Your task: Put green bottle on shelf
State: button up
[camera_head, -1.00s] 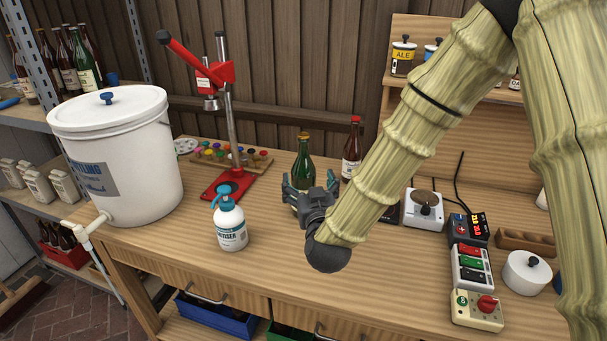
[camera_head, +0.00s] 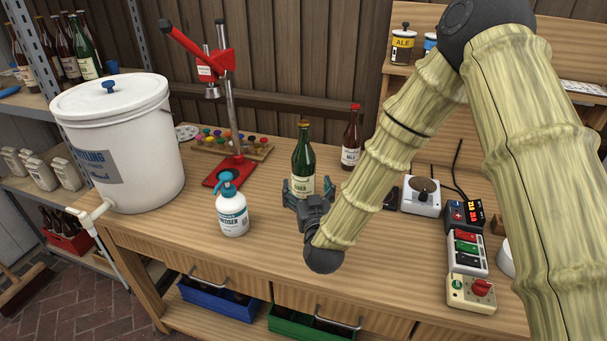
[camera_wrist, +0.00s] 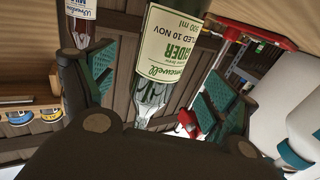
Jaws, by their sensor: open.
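The green bottle (camera_head: 303,160) stands upright on the wooden workbench, with a gold cap and a pale label. In the wrist view the bottle (camera_wrist: 160,85) appears upside down, between and beyond my finger pads. My gripper (camera_head: 303,192) is open in front of the bottle, low near the label, with its two fingers spread to either side; whether they touch the glass cannot be told. A metal shelf (camera_head: 22,98) at the far left holds several bottles (camera_head: 84,50) on its upper level, some of them green.
A white bucket (camera_head: 120,140) with a tap stands at the bench's left end. A red capper (camera_head: 230,165), a spray bottle (camera_head: 231,212) and a brown bottle (camera_head: 351,140) stand near the green bottle. Switch boxes (camera_head: 467,255) lie right.

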aim_at(304, 173)
jog(key=shift+w+f, duration=0.2)
jog(key=shift+w, duration=0.35)
jog(key=shift+w+r, duration=0.1)
jog(key=shift+w, duration=0.25)
jog(key=shift+w+a+p, duration=0.25)
jog(key=shift+w+p, duration=0.15)
jog(key=shift+w, duration=0.75)
jog(key=shift+w+a+p, duration=0.2)
jog(key=shift+w+p, duration=0.15)
jog(key=shift+w, duration=0.75)
jog(key=c, duration=1.7)
jog(key=shift+c, duration=0.8)
jog(key=shift+w+r, duration=0.1)
jog(key=shift+r, duration=0.1)
